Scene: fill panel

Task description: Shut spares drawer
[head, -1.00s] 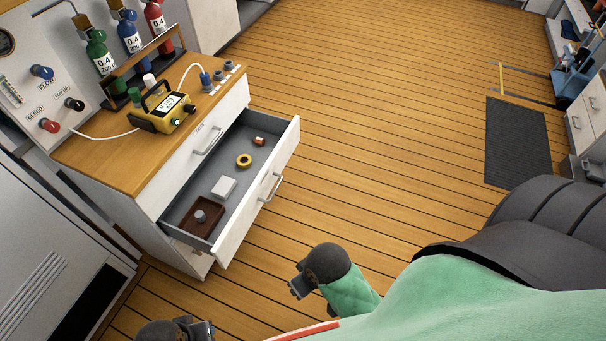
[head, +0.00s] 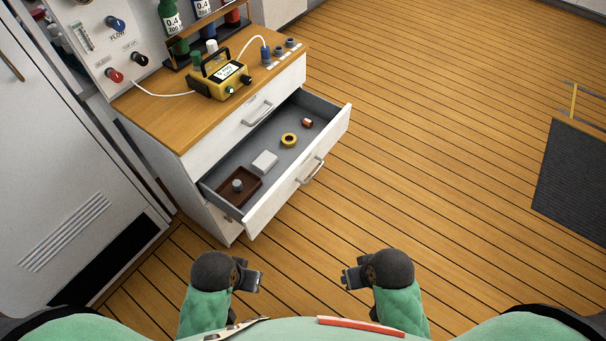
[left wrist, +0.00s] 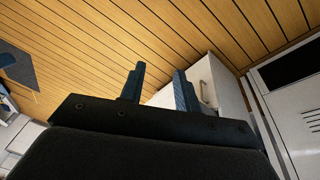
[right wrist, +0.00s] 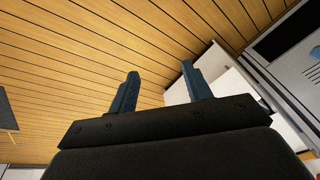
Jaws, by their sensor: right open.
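The spares drawer (head: 284,187) is pulled well out of the white cabinet, below a shut upper drawer (head: 246,122). It has a white front with a bar handle (head: 311,171). Inside lie a brown tray (head: 251,196) with a grey knob-like part, a white box (head: 264,162), a yellow ring (head: 289,140) and a small orange-brown part (head: 307,123). My left gripper (head: 262,281) is in front of the cabinet, clear of the drawer; its fingers stand apart and empty in the left wrist view (left wrist: 159,85). My right gripper (head: 343,279) is open and empty, also clear of the drawer.
On the wooden cabinet top stand a yellow meter (head: 222,82) with a cable and several gas bottles behind it. A grey locker (head: 75,160) stands at the left. The plank floor (head: 440,150) is clear to the right, up to a dark mat (head: 575,185).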

